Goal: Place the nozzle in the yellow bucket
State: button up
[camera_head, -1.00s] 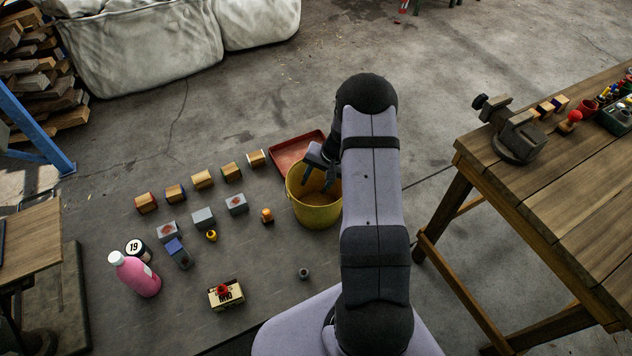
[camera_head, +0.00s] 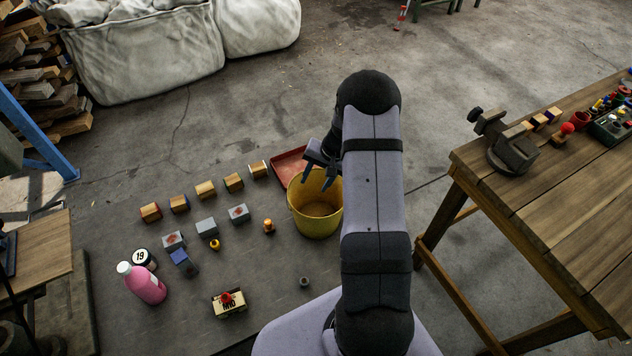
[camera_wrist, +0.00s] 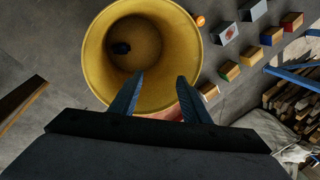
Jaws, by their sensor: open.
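The yellow bucket (camera_head: 316,222) stands upright on the dark mat, left of my arm. In the wrist view the bucket (camera_wrist: 185,58) shows from above. A small dark object, which looks like the nozzle (camera_wrist: 121,48), lies inside on the bucket's floor. In the head view it does not show, and the bucket's near wall may hide it. My gripper (camera_head: 317,180) is above the bucket's far left rim, and its fingers are apart. In the wrist view my gripper (camera_wrist: 160,79) is open and empty, with the dark object well away from its fingertips.
A red tray (camera_head: 287,163) sits behind the bucket. A workbench with a vise (camera_head: 513,150) is at right.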

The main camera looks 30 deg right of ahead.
dwell(0.5)
jog(key=s+a+r+n+g+b, duration=0.2)
jog(key=s+a+r+n, duration=0.3)
jog(key=s+a+r, duration=0.6)
jog(key=s+a+r+n+h, duration=0.1)
jog(key=s+a+n, duration=0.1)
jog(key=s, duration=0.4)
jog(key=s+a+r+n+h, duration=0.1)
jog(key=s+a+n, duration=0.1)
jog(key=s, duration=0.4)
jog(key=shift+s+a+r, duration=0.3)
jog(key=shift+s+r, duration=0.1)
